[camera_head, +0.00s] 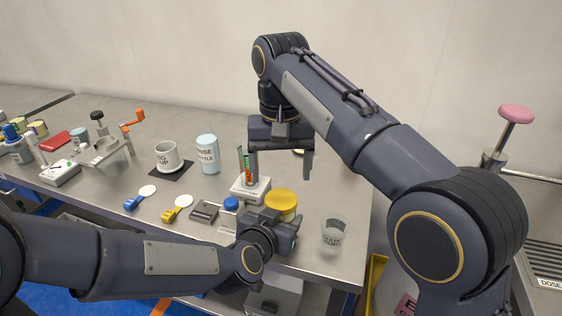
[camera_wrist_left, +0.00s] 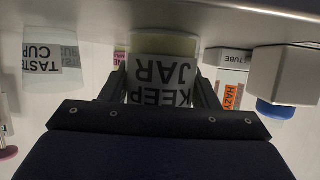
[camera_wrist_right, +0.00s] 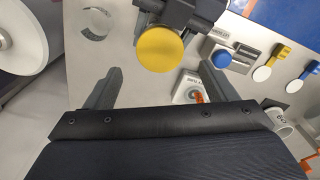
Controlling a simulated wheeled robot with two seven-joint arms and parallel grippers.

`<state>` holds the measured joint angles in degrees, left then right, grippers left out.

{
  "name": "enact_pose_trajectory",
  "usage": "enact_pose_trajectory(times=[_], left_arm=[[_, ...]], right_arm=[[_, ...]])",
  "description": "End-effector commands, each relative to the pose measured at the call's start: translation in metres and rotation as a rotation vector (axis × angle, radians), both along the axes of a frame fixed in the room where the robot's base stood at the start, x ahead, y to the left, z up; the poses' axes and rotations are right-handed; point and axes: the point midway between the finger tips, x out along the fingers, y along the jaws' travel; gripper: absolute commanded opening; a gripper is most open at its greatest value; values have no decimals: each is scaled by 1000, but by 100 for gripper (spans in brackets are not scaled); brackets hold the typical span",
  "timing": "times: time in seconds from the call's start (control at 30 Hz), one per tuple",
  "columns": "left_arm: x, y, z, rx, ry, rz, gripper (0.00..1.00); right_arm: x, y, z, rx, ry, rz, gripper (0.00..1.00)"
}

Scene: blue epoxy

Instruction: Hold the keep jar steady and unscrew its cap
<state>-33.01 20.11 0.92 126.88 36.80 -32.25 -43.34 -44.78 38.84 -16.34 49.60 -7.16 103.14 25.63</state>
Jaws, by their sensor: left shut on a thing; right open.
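The keep jar shows its yellow cap (camera_head: 282,201) near the table's front, with the cap on it. In the left wrist view the jar's white label (camera_wrist_left: 160,82) appears upside down between the fingers. My left gripper (camera_head: 288,224) is shut on the keep jar from the front, below the cap; it hides much of the jar's body in the head view. My right gripper (camera_head: 280,177) is open and empty, pointing down above the jar. In the right wrist view the cap (camera_wrist_right: 160,49) lies beyond and between its fingertips (camera_wrist_right: 159,70), apart from them.
A clear tasting cup (camera_head: 333,234) stands right of the jar. A tube holder with coloured tubes (camera_head: 250,188) stands close behind left, near my right fingers. A rinse bottle (camera_head: 208,154) and a mug (camera_head: 167,157) stand farther back.

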Motion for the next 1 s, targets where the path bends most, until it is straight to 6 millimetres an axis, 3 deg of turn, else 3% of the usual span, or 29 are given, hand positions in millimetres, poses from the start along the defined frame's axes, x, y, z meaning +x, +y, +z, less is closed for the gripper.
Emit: enact_pose_trajectory(times=[0.2,0.4,0.77,1.0], left_arm=[[0,0,0,0,-1,0,0],[0,0,0,0,-1,0,0],[0,0,0,0,0,0,0],[0,0,0,0,-1,0,0]], right_arm=[[-1,-1,-36,-1,4,2,78],[-1,0,-57,0,2,2,78],[0,0,-63,1,0,2,78],[0,0,-63,0,0,2,48]])
